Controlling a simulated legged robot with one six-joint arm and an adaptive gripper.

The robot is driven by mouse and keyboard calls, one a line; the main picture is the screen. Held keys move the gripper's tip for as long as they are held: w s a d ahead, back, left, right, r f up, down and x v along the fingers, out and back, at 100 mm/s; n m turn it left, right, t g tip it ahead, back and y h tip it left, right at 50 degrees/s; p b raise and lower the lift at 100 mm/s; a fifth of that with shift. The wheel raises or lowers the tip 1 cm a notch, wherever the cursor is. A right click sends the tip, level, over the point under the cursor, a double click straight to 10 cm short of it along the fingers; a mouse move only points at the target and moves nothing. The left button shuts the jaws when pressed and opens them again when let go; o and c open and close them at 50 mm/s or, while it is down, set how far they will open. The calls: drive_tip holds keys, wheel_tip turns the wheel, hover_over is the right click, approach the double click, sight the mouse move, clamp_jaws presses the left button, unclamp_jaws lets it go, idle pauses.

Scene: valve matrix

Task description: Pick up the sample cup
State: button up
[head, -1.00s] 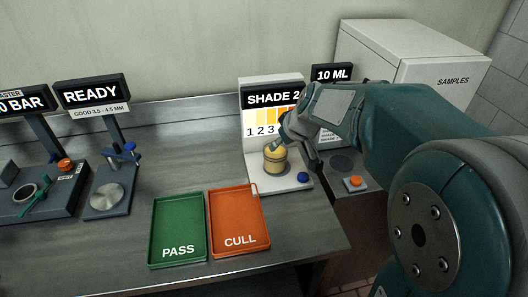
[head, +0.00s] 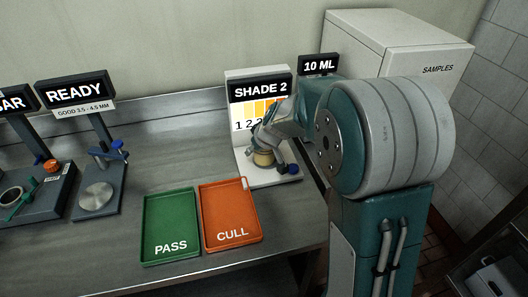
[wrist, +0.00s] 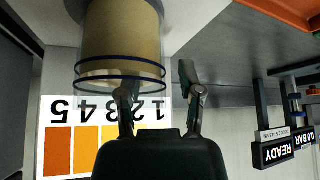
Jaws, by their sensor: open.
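The sample cup (head: 263,159) is a pale yellow cylinder standing on the white base of the shade station, partly hidden by my gripper in the head view. In the wrist view the cup (wrist: 120,35) looks large and upside down, with dark blue rings around a clear part. My gripper (wrist: 160,92) is open, with nothing held. In the wrist view one finger overlaps the cup and the other is just right of its edge, so the cup is off centre. In the head view my gripper (head: 267,147) is right at the cup; contact cannot be told.
The shade station (head: 258,92) has a numbered colour chart behind the cup and a blue button (head: 294,169). An orange CULL tray (head: 230,215) and green PASS tray (head: 170,227) lie in front, both empty. A white SAMPLES box (head: 395,40) stands behind my arm.

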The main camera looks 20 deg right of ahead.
clamp_jaws()
drive_tip(key=shift+r, duration=0.1)
idle(0.3)
drive_tip(key=shift+r, duration=0.2)
wheel_tip(320, 180, up, 2)
drive_tip(key=shift+r, duration=0.2)
drive_tip(key=s+d+r, duration=0.2)
drive_tip(key=s+r, duration=0.8)
drive_tip(key=s, duration=0.4)
